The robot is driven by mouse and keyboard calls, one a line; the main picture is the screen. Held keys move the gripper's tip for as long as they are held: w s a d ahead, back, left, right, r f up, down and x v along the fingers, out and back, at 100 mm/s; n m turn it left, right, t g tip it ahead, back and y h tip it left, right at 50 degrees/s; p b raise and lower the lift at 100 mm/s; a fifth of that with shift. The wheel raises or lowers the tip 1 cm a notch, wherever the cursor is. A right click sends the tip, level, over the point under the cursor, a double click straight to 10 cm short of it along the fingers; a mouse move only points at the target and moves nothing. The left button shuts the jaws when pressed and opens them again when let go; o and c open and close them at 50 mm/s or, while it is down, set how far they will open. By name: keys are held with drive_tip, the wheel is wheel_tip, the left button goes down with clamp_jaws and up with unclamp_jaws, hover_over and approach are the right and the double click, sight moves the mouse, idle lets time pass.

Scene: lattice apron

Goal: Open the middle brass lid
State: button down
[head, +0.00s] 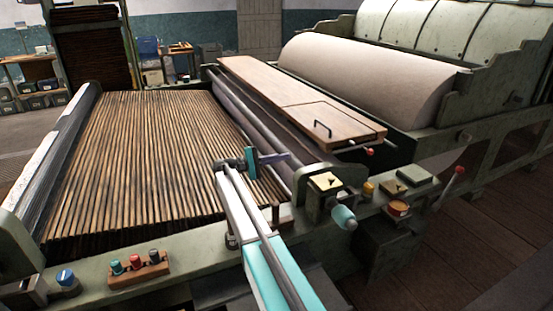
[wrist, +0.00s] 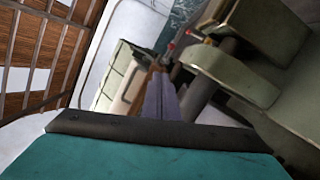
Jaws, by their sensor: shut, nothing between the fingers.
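My gripper (head: 280,156) hangs over the right side of the slatted bed, left of and a little above the control blocks in the head view. Its fingers (wrist: 160,97) are together and hold nothing. A square brass plate with a dark arrow mark (head: 325,181) sits flat on a green block right of my gripper, apart from it. A duller, brass-toned square plate with an arrow (head: 396,186) lies further right. I cannot tell which one is the middle brass lid. No raised lid shows. The wrist view is tilted and shows green housings (wrist: 235,75) at the right.
A teal-ended cylinder (head: 343,216) juts out below the first plate. A wooden board with a black handle (head: 322,128) lies behind. Coloured knobs (head: 135,262) stand on the front rail.

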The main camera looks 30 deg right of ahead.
drive_tip(key=shift+s+d+r+p, duration=0.35)
drive_tip(key=shift+s+d, duration=0.55)
drive_tip(key=shift+d, duration=0.15)
drive_tip(key=shift+s+d+r+p, duration=0.25)
drive_tip(key=shift+s+d+p, duration=0.15)
drive_tip(key=shift+s+d, duration=0.6)
drive_tip(key=shift+s+d+r+p, duration=0.35)
drive_tip(key=shift+s+d, duration=0.45)
drive_tip(key=shift+d, duration=0.35)
